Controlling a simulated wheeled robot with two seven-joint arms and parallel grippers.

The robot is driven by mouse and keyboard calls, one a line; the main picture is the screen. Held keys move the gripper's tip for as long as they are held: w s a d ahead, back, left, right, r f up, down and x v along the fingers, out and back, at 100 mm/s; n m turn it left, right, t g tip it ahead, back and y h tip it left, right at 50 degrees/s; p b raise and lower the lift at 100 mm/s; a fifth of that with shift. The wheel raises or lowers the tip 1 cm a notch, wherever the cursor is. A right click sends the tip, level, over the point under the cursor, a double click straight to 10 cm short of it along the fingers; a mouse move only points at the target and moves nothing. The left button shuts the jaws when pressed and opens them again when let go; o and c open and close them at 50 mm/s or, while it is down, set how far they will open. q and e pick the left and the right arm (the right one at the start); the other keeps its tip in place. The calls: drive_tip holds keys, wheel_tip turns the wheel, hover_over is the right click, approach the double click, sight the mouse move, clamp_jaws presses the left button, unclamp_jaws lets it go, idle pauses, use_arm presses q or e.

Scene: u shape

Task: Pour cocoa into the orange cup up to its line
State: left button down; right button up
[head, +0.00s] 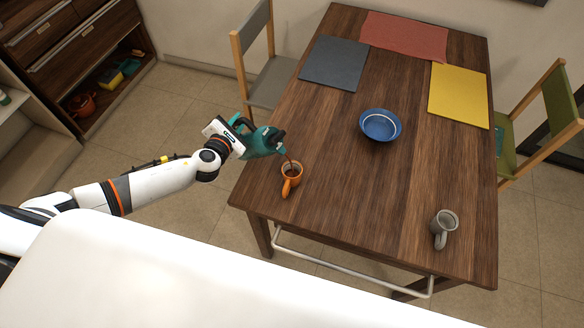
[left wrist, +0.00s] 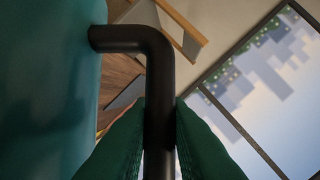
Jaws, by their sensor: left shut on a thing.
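The orange cup (head: 291,173) stands upright near the left front edge of the wooden table (head: 330,215), its handle toward the front. Dark brown cocoa shows inside it; its line cannot be made out. My left gripper (head: 239,126) is shut on the black handle of a teal jug (head: 260,142). The jug is tilted over the cup, and a thin brown stream runs from its mouth into the cup. In the left wrist view the green fingers close on the black handle (left wrist: 158,90) beside the jug's teal wall (left wrist: 45,80). My right gripper is not in view.
A blue bowl (head: 380,125) sits mid-table and a grey mug (head: 444,228) at the front right. Grey (head: 334,62), red (head: 405,36) and yellow (head: 459,96) mats lie toward the back. Chairs flank the table. The table between cup and mug is clear.

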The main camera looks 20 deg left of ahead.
use_arm(q)
drive_tip(key=shift+d+r, duration=0.15)
drive_tip(key=shift+r, duration=0.15)
drive_tip(key=shift+d+m+t, duration=0.25)
drive_tip(key=shift+m+t, duration=0.05)
drive_tip(key=shift+m, duration=0.2)
idle(0.5)
